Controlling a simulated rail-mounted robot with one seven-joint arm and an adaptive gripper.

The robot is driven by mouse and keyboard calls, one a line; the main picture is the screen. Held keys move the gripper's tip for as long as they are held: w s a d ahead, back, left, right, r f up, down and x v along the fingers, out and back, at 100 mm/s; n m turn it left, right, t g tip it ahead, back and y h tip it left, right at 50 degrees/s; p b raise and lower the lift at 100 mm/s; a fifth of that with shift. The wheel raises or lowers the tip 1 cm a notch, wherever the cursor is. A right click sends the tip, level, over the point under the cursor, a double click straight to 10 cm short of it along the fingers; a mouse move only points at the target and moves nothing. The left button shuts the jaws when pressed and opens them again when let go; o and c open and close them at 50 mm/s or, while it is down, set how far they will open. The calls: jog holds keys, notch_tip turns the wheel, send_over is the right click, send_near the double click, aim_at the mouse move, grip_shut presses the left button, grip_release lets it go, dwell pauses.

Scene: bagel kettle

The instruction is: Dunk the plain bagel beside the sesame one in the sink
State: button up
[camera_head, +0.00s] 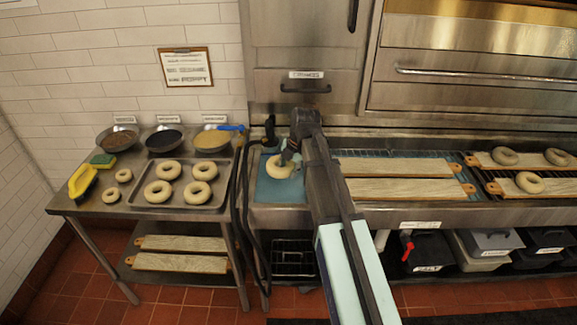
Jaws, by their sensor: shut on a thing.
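My gripper (288,157) is shut on a pale plain bagel (280,173) over the sink (272,195) of blue water. The gripper hides part of this bagel, and I cannot tell whether it touches the water. No sesame bagel can be made out in the sink; my arm covers its right side. Several pale bagels (158,192) lie on a metal tray (143,207) on the left table. Two smaller bagels (123,175) lie on the table left of that tray.
Three topping bowls (164,139) stand behind the tray. Wooden boards (398,167) lie right of my arm, some bearing bagels (529,182). Dark hoses (241,195) hang left of the sink.

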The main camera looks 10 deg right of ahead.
jog(key=shift+f+b, duration=3.8)
jog(key=shift+f, duration=3.6)
jog(key=shift+r, duration=0.15)
jog(key=shift+r+p, duration=3.45)
jog(key=shift+r, duration=2.95)
